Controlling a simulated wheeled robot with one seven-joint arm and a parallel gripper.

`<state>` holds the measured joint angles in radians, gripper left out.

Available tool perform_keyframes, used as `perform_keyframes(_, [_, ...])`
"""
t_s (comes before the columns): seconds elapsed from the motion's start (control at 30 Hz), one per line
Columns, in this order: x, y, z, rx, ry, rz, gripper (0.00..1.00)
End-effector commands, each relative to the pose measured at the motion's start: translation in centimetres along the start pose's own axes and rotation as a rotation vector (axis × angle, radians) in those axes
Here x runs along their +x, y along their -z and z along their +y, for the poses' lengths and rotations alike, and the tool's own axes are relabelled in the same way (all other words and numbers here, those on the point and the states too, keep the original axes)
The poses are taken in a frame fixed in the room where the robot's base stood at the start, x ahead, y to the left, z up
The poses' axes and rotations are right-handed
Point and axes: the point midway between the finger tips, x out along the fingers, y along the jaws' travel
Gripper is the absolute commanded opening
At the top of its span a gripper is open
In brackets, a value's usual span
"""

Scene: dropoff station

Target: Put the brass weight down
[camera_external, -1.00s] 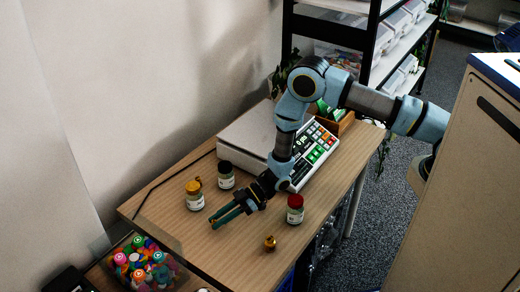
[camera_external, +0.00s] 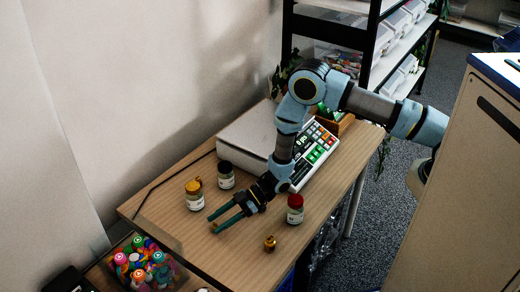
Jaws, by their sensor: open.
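A small brass weight (camera_external: 270,243) stands upright on the wooden table (camera_external: 240,262) near its front edge. My gripper (camera_external: 212,225) is low over the table, left of this weight and apart from it.
A red-lidded jar (camera_external: 295,210) stands right of my gripper, and a black-lidded jar (camera_external: 226,176) behind it. A scale with a keypad (camera_external: 316,152) fills the back. A bin of colourful caps (camera_external: 140,265) is at lower left. The table's front left is clear.

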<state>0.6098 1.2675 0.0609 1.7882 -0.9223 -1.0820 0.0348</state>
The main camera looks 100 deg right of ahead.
Motion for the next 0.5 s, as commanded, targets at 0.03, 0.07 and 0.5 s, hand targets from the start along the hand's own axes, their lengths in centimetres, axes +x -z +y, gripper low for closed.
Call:
perform_keyframes(0.03, [0.1,-0.7,-0.2,0.004,0.002,-0.007,0.54])
perform_keyframes(0.07, [0.0,-0.6,-0.2,0.004,0.002,-0.008,0.54])
perform_keyframes(0.5, [-5.7,0.4,0.1,0.004,-0.002,-0.005,0.54])
